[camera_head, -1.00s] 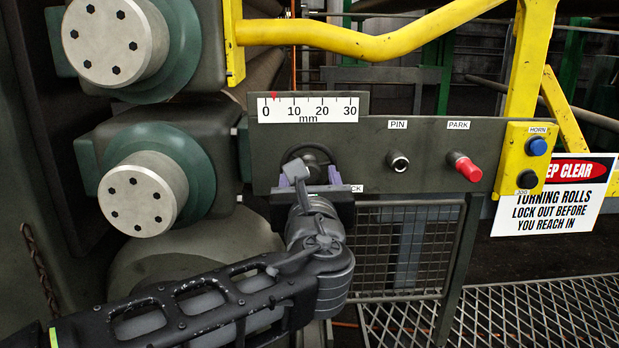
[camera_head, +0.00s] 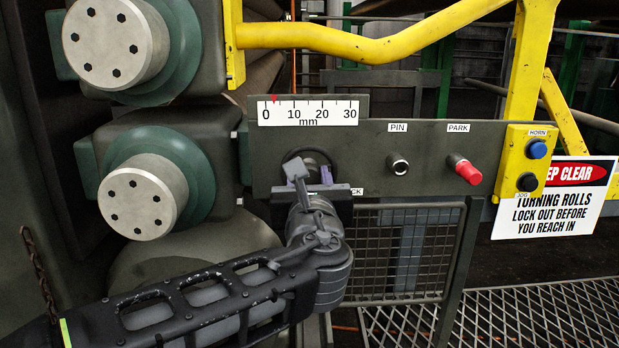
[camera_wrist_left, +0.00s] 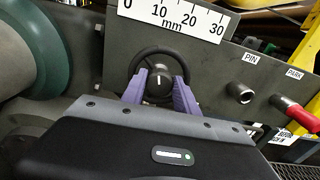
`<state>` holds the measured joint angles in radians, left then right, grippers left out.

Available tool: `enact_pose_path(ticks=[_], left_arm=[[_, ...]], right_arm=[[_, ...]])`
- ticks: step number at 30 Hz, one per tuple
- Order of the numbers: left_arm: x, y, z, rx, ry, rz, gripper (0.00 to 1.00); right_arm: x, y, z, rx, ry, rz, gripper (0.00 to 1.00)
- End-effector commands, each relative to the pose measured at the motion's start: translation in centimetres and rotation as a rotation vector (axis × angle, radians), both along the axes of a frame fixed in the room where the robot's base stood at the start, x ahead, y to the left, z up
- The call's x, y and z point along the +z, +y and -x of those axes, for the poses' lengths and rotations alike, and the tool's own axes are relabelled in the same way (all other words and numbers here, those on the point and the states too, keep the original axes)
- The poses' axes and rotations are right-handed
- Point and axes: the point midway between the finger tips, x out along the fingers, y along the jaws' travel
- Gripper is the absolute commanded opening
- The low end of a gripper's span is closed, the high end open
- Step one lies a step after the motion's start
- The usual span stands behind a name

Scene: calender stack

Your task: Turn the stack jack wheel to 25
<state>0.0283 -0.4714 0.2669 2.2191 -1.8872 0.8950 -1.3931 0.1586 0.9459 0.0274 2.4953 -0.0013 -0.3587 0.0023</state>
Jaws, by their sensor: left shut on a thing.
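The stack jack wheel (camera_head: 310,153) is a black hand wheel on the grey-green panel, under the white mm scale (camera_head: 308,112). The scale's red pointer (camera_head: 274,98) stands a little right of 0, well short of 10. My left gripper (camera_head: 312,177) is at the wheel. In the left wrist view, its purple fingers (camera_wrist_left: 159,92) are shut on the wheel's hub (camera_wrist_left: 158,84), one on each side. The wheel's rim (camera_wrist_left: 156,52) arches above the hub, and its lower part is hidden. The wheel's label is mostly covered by my gripper. My right gripper is not in view.
The PIN knob (camera_head: 398,165) and red PARK knob (camera_head: 467,171) sit right of the wheel. A yellow box (camera_head: 522,160) has blue and black buttons. Large roll ends (camera_head: 143,196) stand close on the left. A yellow rail (camera_head: 370,45) crosses above, and mesh (camera_head: 405,255) is below.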

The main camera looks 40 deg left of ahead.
Motion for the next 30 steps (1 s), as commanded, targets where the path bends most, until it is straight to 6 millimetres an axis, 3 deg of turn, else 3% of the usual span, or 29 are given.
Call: enact_pose_path(ticks=[4, 14, 30], left_arm=[[0.0, 0.0, 0.0, 0.000, 0.000, 0.000, 0.00], [-0.1, 0.0, 0.0, 0.000, -0.016, 0.019, 0.00], [-0.6, 0.2, 0.1, 0.001, -0.206, 0.269, 0.00]], right_arm=[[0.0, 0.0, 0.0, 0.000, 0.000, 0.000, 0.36], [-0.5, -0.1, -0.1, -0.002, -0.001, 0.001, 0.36], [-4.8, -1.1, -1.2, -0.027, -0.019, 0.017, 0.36]])
